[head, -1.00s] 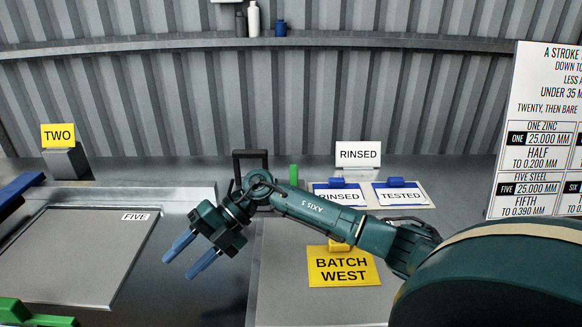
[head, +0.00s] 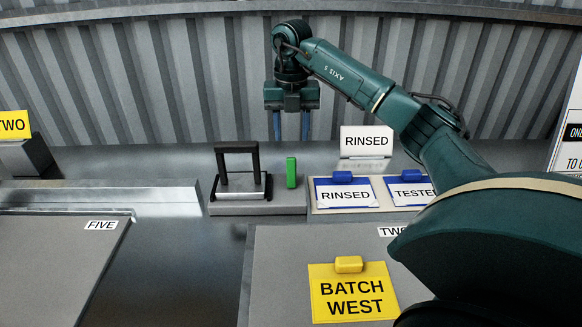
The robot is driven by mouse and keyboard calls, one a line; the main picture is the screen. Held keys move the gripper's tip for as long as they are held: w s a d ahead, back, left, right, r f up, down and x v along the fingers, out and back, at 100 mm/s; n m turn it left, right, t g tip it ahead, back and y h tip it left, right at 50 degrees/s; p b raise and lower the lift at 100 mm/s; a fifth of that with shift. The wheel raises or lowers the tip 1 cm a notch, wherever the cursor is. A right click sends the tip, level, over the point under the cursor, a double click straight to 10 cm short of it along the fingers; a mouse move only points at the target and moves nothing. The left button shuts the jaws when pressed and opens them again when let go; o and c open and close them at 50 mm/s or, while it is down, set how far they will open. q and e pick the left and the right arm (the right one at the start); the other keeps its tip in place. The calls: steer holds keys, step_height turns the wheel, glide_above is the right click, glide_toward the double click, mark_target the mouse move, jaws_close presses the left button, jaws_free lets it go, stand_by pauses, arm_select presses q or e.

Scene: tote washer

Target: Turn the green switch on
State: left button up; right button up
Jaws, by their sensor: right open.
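The green switch (head: 291,172) is a small upright green lever on a grey base, near the middle of the head view. A black frame-like handle (head: 238,165) stands just left of it. My right gripper (head: 291,126) is above the switch, with its blue fingers pointing down. The fingers are apart and nothing is between them. The fingertips appear higher than the switch top and do not touch it. My left gripper is not in view.
A white RINSED sign (head: 366,142) stands right of the switch. Blue-edged RINSED (head: 345,194) and TESTED (head: 410,190) cards lie in front of it. A yellow BATCH WEST card (head: 352,295) lies nearer. A yellow TWO sign (head: 14,125) is at far left.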

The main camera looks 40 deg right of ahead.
mark_target(291, 170)
step_height(291, 170, down, 11)
steer(key=shift+f+p, duration=0.2)
steer(key=shift+p, duration=0.15)
steer(key=shift+c, duration=0.2)
jaws_close()
stand_by(0.4)
